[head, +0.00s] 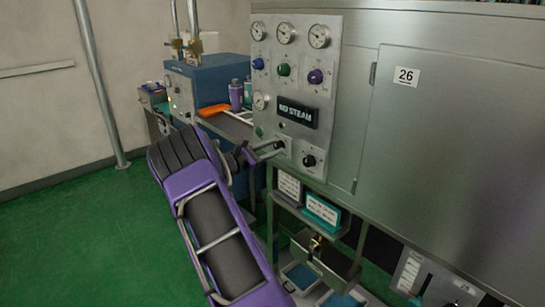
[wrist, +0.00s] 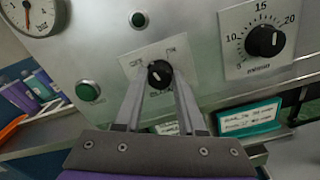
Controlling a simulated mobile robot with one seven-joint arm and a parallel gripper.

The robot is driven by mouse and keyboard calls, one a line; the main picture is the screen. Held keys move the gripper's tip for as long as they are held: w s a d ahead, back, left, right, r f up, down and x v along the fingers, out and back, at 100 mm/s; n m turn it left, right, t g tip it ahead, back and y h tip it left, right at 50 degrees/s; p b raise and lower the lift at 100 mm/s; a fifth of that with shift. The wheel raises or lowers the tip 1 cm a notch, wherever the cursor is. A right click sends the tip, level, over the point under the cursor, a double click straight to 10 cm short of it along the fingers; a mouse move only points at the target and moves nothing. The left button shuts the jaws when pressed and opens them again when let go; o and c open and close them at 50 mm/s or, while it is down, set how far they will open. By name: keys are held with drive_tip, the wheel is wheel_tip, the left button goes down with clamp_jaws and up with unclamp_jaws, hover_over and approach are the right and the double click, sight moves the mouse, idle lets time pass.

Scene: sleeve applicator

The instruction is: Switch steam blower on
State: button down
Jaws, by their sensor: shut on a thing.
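The blower switch is a small black rotary knob (wrist: 160,74) on a pale plate with OFF at upper left and ON at upper right. It sits low on the metal control panel (head: 262,82). My gripper (wrist: 160,84) is shut on this knob, one finger on each side. In the head view my gripper (head: 277,149) reaches the panel's lower part from the left, and the knob is small there. Which label the knob points to is too small to tell for certain.
Right of the knob is a numbered black dial (wrist: 265,42). Below hang a teal-framed label (head: 323,210) and a shelf. Green floor (head: 85,235) is clear at left.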

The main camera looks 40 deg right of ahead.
drive_tip(key=m+b, duration=0.1)
drive_tip(key=m, duration=0.4)
drive_tip(key=shift+m, duration=0.3)
drive_tip(key=m, duration=0.5)
drive_tip(key=shift+f+m, duration=0.15)
drive_tip(key=shift+m, duration=0.25)
drive_tip(key=c, duration=0.5)
unclamp_jaws()
drive_tip(key=s+a+p, duration=0.1)
drive_tip(key=a, duration=1.6)
drive_tip(key=shift+s+a, duration=0.2)
drive_tip(key=shift+s, duration=0.05)
